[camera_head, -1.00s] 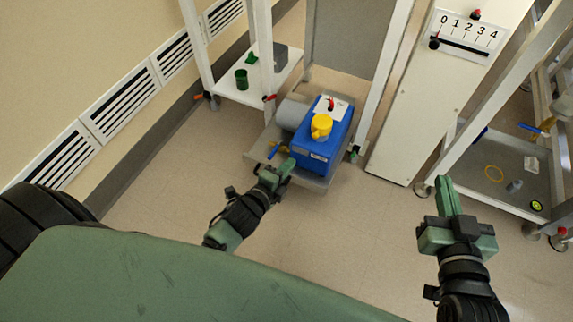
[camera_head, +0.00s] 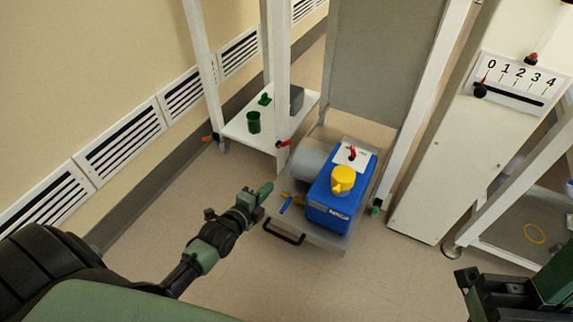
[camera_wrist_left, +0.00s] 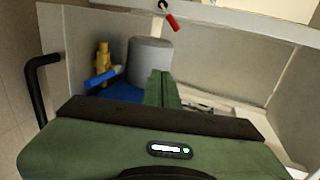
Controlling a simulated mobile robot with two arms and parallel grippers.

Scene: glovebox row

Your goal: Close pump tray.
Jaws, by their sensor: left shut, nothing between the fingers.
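The pump tray (camera_head: 330,245) is a grey low tray that sticks out into the aisle below the bench frame. It carries a blue pump (camera_head: 338,195) with a yellow cap and a grey cylinder (camera_head: 313,158). A black handle (camera_head: 284,232) is on its front edge; the handle also shows at the left of the left wrist view (camera_wrist_left: 37,85). My left gripper (camera_head: 267,188) is shut and empty, left of the tray and apart from the handle in the head view. My right gripper (camera_head: 465,280) shows only partly at the lower right, and its fingertips are unclear.
A white shelf (camera_head: 245,133) with a green cup (camera_head: 254,122) stands left of the tray. A white panel with a 0 to 4 scale (camera_head: 510,82) stands to the right. The floor in front of the tray is clear. Wall vents line the left.

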